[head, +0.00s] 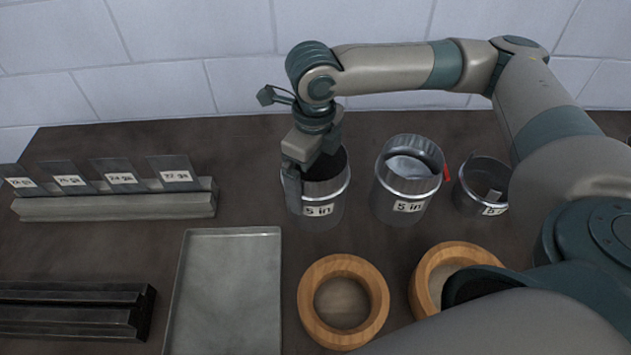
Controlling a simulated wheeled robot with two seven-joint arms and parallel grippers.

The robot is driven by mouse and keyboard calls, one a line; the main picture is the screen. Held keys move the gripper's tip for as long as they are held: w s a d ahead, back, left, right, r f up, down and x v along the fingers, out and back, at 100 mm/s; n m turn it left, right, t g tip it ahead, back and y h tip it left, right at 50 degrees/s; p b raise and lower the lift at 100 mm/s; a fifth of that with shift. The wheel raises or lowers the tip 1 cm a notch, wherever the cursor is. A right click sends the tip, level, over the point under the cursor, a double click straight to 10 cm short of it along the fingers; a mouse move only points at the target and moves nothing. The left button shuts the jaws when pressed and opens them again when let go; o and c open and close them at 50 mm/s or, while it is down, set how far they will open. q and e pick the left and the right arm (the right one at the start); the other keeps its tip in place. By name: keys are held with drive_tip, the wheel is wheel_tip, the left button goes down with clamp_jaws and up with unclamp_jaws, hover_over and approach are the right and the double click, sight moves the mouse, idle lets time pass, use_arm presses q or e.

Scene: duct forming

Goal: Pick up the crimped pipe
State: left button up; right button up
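Three short grey metal pipes stand upright on the dark table: a left one (322,204) labelled "5 in", a middle one (407,195) also labelled "5 in", and a smaller right one (470,196) with a partly hidden label. I cannot tell by look which one is crimped. My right gripper (308,170) points down at the left pipe's rim. One finger is at the outside of its left wall, the other over its dark opening. Whether the fingers pinch the wall is unclear. My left gripper is not in view.
Two wooden rings, one (343,335) and another (424,290), lie in front of the pipes. A flat metal tray (228,290) lies left of them. A rack (115,206) with labelled plates and dark bars (70,310) are at the left. A white block wall stands behind.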

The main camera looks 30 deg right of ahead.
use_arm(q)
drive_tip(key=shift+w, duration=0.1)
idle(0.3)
use_arm(e)
drive_tip(key=c, duration=0.9)
drive_tip(key=shift+r, duration=0.15)
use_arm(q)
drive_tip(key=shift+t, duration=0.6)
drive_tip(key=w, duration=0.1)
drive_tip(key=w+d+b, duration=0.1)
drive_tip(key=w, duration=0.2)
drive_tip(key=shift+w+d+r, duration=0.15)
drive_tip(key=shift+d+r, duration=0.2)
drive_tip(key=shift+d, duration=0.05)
use_arm(e)
wheel_tip(320, 180, up, 10)
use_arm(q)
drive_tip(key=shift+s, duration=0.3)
use_arm(e)
drive_tip(key=shift+f, duration=0.2)
